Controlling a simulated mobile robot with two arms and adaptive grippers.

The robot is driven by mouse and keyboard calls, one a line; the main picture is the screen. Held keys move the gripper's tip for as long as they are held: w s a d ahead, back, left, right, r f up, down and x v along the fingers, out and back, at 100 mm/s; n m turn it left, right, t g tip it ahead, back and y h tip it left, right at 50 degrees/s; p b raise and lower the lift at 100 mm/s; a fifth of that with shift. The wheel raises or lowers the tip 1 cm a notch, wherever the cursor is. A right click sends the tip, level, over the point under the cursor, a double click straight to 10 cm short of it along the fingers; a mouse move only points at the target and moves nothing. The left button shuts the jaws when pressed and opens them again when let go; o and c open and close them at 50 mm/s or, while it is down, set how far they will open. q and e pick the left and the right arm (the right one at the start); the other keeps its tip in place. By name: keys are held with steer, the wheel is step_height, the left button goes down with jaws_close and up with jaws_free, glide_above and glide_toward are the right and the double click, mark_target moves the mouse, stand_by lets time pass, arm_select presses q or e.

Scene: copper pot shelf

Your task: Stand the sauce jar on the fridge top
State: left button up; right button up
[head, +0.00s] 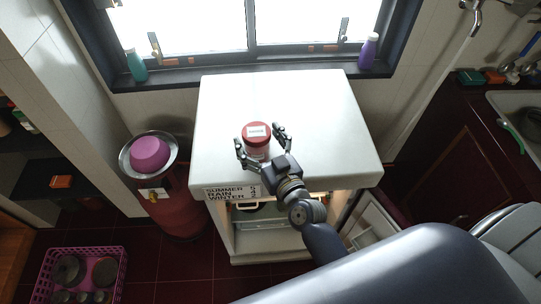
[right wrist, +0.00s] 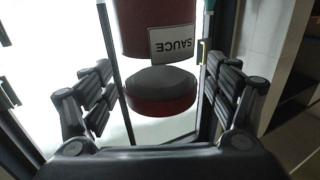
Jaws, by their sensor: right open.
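The sauce jar (head: 257,129), red with a white label, appears upright over the white fridge top (head: 310,105), near its middle. Its base contact is hard to make out. My right gripper (head: 261,141) is open around the jar, with a finger on each side. In the right wrist view, the jar (right wrist: 140,30) shows an upside-down SAUCE label and a dark red lid (right wrist: 160,90) between the spread fingers of my right gripper (right wrist: 160,98). Gaps show between the fingers and the jar. My left gripper is not in view.
The fridge top is otherwise bare. A teal bottle (head: 137,66) and a purple bottle (head: 369,51) stand on the window sill behind. A red gas cylinder (head: 178,208) topped by a metal bowl stands left. The fridge door (head: 372,222) hangs open below.

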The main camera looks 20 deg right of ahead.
steer(key=s+d+b, duration=0.1)
steer(key=s+b, duration=0.1)
steer(key=s, duration=0.8)
steer(key=shift+s+d, duration=0.15)
steer(key=shift+s, duration=0.25)
